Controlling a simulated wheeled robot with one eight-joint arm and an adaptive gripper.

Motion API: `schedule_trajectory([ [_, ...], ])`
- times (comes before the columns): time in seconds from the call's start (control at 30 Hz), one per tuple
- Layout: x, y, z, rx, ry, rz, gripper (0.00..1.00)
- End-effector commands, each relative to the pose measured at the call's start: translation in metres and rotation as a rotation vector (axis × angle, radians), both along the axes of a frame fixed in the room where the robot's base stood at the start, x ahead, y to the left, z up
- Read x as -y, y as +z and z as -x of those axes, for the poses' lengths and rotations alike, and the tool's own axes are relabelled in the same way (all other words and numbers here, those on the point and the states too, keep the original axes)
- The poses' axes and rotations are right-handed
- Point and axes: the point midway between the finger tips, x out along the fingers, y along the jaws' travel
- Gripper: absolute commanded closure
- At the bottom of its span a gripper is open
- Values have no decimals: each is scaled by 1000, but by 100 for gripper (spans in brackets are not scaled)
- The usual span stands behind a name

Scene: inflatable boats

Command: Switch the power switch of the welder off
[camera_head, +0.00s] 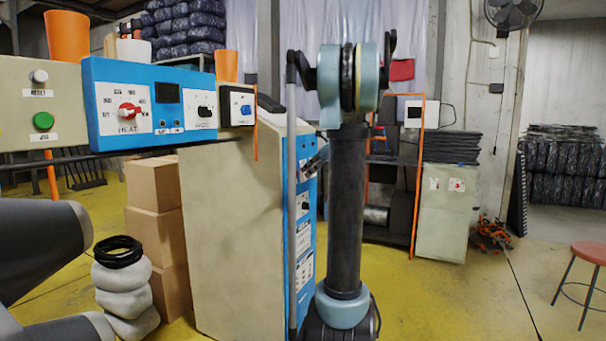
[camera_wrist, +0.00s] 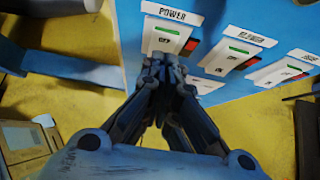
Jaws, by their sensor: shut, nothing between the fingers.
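The welder's blue front panel (camera_wrist: 215,22) fills the upper part of the wrist view. The power switch (camera_wrist: 162,40) is a white plate under a POWER label, with a green strip on top and a red part at its right. My gripper (camera_wrist: 164,62) is shut and empty, its fingertips at the lower edge of this switch. They hide part of it, and I cannot tell whether they touch it. The small lettering and switch position are not clear. In the head view the welder (camera_head: 235,240) is a tall beige cabinet with a blue front, partly behind my arm.
Two similar switches (camera_wrist: 236,58) (camera_wrist: 286,74) sit to the right on the panel. A blue control box (camera_head: 150,100) is at the left in the head view. Cardboard boxes (camera_head: 155,215) and grey sacks (camera_head: 122,290) stand left of the welder. Yellow floor at right is open, with a red stool (camera_head: 590,253).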

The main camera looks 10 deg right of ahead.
Motion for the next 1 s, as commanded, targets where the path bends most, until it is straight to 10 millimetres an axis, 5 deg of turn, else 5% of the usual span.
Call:
schedule_trajectory([
  [0.5,44,68,35,0,4,0,100],
  [1.0,50,80,41,0,8,0,100],
])
